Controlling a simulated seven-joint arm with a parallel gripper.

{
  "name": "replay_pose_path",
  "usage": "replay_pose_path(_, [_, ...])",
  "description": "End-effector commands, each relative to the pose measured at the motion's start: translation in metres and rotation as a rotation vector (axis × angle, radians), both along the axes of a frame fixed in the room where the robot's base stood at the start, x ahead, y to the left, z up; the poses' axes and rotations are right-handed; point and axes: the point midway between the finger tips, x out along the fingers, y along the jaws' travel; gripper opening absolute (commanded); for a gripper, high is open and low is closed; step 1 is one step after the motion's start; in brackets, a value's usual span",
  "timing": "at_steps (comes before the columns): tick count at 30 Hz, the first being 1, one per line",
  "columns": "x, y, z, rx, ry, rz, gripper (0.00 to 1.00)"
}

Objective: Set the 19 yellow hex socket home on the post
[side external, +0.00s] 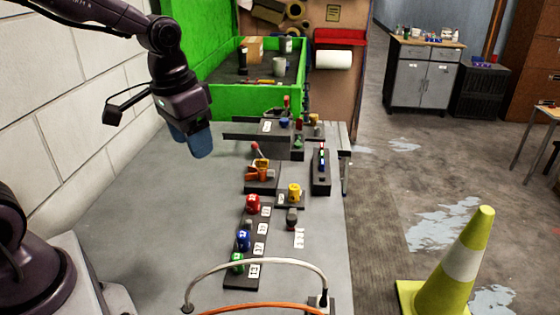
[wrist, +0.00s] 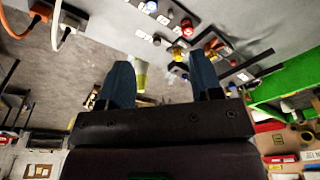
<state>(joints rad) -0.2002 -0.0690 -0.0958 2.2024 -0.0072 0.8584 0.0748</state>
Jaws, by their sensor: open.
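The yellow hex socket (side external: 294,191) stands on a small dark block (side external: 286,203) with a white label, near the middle of the grey table. I cannot tell whether it sits around a post or how far down it is. In the wrist view the yellow socket (wrist: 187,29) is small, near the top edge. My gripper (side external: 192,142) is open and empty, high above the table's left side, well apart from the socket. Its two blue fingers (wrist: 162,82) are spread in the wrist view. A dark rack (side external: 263,225) with white number labels holds red (side external: 253,203), blue (side external: 243,240) and green (side external: 237,262) sockets.
A dark knob-like piece (side external: 291,218) stands beside the rack. Behind are an orange-topped fixture (side external: 261,172) and a dark block with a lever (side external: 321,170). A green bin (side external: 240,101) stands at the back. A looped cable (side external: 260,261) crosses the front. The table's left side is clear.

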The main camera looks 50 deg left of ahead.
Motion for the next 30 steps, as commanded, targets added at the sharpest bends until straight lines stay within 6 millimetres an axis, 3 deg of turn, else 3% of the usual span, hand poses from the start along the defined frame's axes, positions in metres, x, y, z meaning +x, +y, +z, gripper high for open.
replay_pose_path(9, [0.103, 0.025, -0.087, -0.083, 0.070, -0.143, 0.59])
replay_pose_path(15, [0.160, 0.040, -0.153, -0.143, 0.024, -0.264, 0.59])
replay_pose_path(18, [0.186, 0.045, -0.176, -0.153, -0.028, -0.330, 0.59])
replay_pose_path(21, [0.215, 0.049, -0.181, -0.132, -0.111, -0.415, 0.59])
replay_pose_path(24, [0.235, 0.055, -0.165, -0.079, -0.188, -0.493, 0.59])
replay_pose_path(30, [0.237, 0.054, -0.169, -0.060, -0.197, -0.556, 0.59])
